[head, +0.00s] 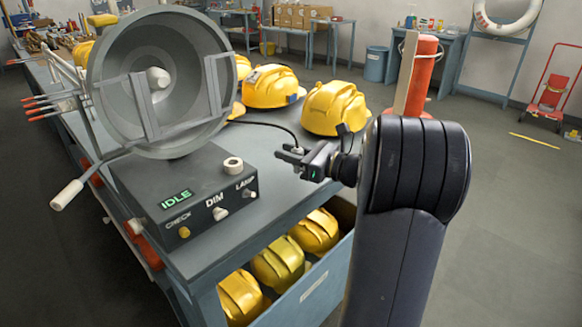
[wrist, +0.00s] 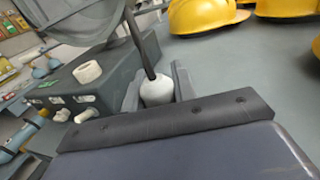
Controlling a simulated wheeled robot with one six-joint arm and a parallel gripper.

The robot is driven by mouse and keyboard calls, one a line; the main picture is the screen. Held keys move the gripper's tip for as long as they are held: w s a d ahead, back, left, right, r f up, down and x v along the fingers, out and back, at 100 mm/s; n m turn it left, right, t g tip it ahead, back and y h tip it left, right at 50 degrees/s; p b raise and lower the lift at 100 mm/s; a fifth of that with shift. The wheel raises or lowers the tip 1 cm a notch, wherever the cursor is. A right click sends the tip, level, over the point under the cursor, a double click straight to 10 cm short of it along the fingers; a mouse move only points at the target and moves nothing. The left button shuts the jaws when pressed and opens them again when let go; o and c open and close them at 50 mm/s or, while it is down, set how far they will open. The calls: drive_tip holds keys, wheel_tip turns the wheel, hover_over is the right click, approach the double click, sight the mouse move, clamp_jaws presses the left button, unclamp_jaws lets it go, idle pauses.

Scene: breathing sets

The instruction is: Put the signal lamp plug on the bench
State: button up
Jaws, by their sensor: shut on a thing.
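The signal lamp (head: 160,85) is a big grey dish on a dark control box (head: 180,190) at the left of the bench (head: 262,178). The box reads IDLE and has a white ring socket (head: 233,164) on top, with nothing seen in it. My gripper (head: 288,154) is over the bench, right of the box. In the wrist view my gripper (wrist: 158,95) is shut on the white, rounded plug (wrist: 157,92), with a dark cable rising from it. In the head view the plug is hard to make out between the fingers. I cannot tell whether it touches the bench top.
Several yellow helmets (head: 335,107) stand on the bench behind my gripper, and more (head: 278,262) lie in the open compartment below. The dark cable crosses the bench top near the helmets. A bare stretch of bench lies around and below my gripper.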

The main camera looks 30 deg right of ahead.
drive_tip(key=shift+f, duration=1.7)
drive_tip(key=shift+f+b, duration=0.2)
drive_tip(key=shift+b, duration=0.1)
drive_tip(key=o, duration=1)
drive_tip(key=shift+r, duration=0.25)
drive_tip(key=v, duration=1.2)
